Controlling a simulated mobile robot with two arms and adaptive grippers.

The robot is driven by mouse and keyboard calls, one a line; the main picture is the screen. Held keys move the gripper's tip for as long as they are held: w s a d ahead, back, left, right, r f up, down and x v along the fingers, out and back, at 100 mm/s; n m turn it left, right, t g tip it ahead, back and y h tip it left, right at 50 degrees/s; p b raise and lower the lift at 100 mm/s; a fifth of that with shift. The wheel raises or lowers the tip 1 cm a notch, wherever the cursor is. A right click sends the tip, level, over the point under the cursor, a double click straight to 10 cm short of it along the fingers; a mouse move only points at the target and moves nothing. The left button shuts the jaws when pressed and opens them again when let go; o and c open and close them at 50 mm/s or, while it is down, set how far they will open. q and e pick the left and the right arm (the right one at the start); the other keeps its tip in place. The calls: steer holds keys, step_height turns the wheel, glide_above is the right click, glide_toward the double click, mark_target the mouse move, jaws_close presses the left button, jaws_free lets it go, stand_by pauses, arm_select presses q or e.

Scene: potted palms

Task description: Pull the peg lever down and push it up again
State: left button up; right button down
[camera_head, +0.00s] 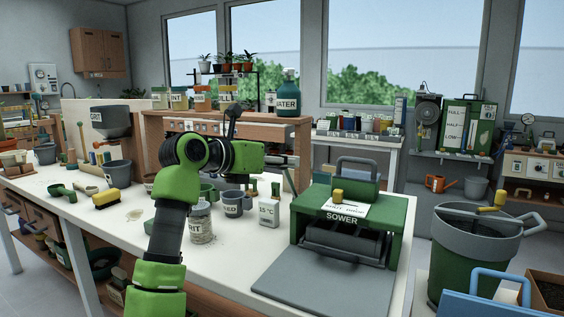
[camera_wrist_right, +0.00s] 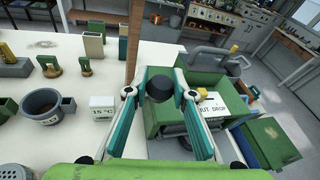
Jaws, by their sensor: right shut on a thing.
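The dark round knob (camera_wrist_right: 159,84) of the peg lever shows in the wrist view, between the fingertips of my right gripper (camera_wrist_right: 160,96). The gripper is shut on it, its two teal fingers on either side. The rest of the lever is hidden in that view. In the head view my right gripper (camera_head: 266,162) points to the right in front of the wooden rack (camera_head: 297,152), above the bench. I cannot make out the lever there, as the arm and gripper cover that area. My left gripper is not in view.
The green sower (camera_head: 405,215) stands right of the gripper. Below are the 15 °C block (camera_head: 269,213), a dark cup (camera_head: 233,207) and a grit jar (camera_head: 201,228). A green bin (camera_head: 462,270) stands beyond the bench's right end.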

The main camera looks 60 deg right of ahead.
steer(key=shift+r, duration=0.2)
steer(key=c, duration=1.8)
jaws_free()
steer(key=shift+o, duration=0.5)
steer(key=shift+d+f, duration=0.1)
steer(key=v, duration=1.2)
steer(key=shift+f, duration=0.1)
